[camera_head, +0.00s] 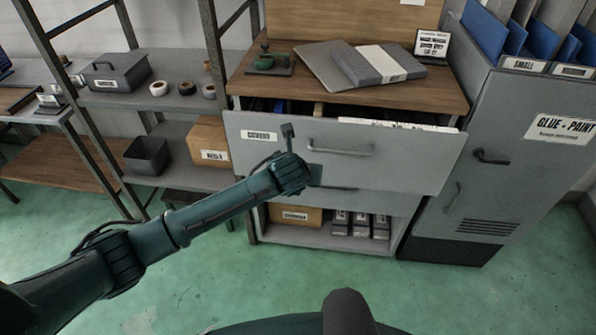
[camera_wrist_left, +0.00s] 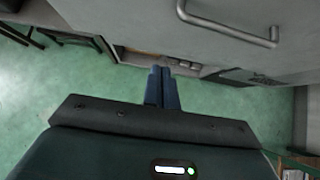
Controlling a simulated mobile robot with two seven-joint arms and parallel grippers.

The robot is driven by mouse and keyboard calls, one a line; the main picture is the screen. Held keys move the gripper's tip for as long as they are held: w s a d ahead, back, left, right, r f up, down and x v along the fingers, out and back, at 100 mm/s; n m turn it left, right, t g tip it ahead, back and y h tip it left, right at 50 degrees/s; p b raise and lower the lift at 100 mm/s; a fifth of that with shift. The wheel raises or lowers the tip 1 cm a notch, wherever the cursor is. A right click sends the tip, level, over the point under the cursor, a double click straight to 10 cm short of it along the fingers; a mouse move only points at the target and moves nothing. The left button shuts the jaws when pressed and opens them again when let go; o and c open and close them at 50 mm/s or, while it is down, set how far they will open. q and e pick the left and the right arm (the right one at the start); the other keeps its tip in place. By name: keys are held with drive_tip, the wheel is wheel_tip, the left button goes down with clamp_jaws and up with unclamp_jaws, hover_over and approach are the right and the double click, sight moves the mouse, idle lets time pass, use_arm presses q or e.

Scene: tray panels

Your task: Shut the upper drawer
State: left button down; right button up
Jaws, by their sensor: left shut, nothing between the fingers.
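The upper drawer (camera_head: 400,165) is a grey drawer with a label at its left. It stands pulled out from under the wooden top, with papers and other contents showing behind its front edge. Its bar handle (camera_head: 340,150) is at the middle of the front and also shows at the top right of the left wrist view (camera_wrist_left: 230,35). My left gripper (camera_head: 315,174) is in front of the drawer, below and left of the handle. Its fingers (camera_wrist_left: 162,88) are together and empty. I cannot tell whether they touch the drawer front. My right gripper is not in view.
A lower drawer front (camera_head: 385,202) sits underneath, above an open shelf with boxes (camera_head: 360,224). A grey cabinet (camera_head: 485,195) stands close at the right. A shelf rack with a carton (camera_head: 208,142) is at the left. Green floor (camera_head: 250,290) in front is clear.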

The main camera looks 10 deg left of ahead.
use_arm(q)
drive_tip(key=s+a+f+t, duration=0.2)
drive_tip(key=s+a+t, duration=0.1)
drive_tip(key=a, duration=0.6)
approach(274, 153)
drive_tip(key=w+f, duration=0.3)
drive_tip(key=f, duration=0.2)
drive_tip(key=shift+w+a+r, duration=0.1)
drive_tip(key=shift+w+r, duration=0.05)
drive_tip(key=shift+w, duration=1.1)
drive_tip(key=shift+w, duration=2.4)
drive_tip(key=shift+s, duration=0.15)
